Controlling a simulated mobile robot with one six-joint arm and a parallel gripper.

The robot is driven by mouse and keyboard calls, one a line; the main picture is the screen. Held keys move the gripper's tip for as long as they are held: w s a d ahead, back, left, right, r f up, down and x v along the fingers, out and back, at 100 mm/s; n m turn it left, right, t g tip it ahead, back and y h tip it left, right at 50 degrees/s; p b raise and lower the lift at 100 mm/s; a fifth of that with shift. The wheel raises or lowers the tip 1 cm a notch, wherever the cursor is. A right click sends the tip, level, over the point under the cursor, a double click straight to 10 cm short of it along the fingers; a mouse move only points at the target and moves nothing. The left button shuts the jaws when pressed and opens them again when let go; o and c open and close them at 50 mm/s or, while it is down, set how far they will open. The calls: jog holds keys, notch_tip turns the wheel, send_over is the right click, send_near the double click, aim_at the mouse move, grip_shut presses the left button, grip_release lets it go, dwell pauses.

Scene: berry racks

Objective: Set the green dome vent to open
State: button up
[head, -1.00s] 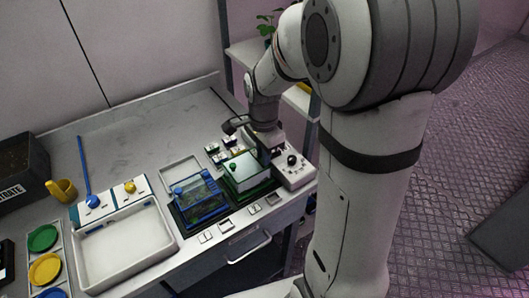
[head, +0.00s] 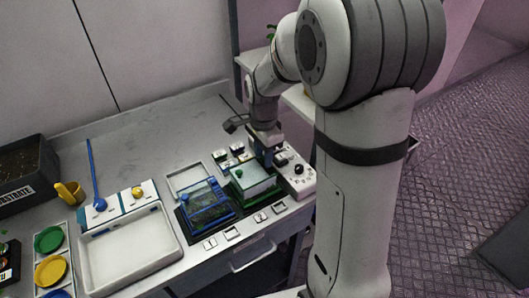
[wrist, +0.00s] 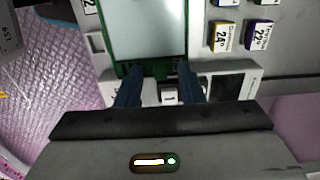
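The green dome (head: 252,178) is a box with a green frame and a pale top, standing on the bench right of the blue dome. A small green knob (head: 238,173) shows at its left; I cannot tell the vent's setting. My gripper (head: 267,163) points down at the dome's right rear side. In the wrist view the dome's pale top (wrist: 147,28) and green edge lie just beyond my fingertips. There my gripper (wrist: 160,72) has its two dark fingers well apart, with nothing seen held between them. I cannot tell whether a finger touches the frame.
A white control box (head: 297,178) with a black knob stands close on the right. The blue dome (head: 207,204) is close on the left. Several small labelled cubes (head: 236,149) lie behind. A white tray (head: 88,262) is farther left.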

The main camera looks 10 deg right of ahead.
notch_tip(320, 180, up, 8)
jog(key=shift+f, duration=0.1)
dwell(0.5)
jog(key=s+d+r+n+t, duration=0.1)
jog(key=s+n+t, duration=0.2)
jog(key=s+n, duration=1.1)
jog(key=s, duration=0.4)
jog(key=shift+s+d, duration=0.25)
jog(key=shift+d, duration=0.05)
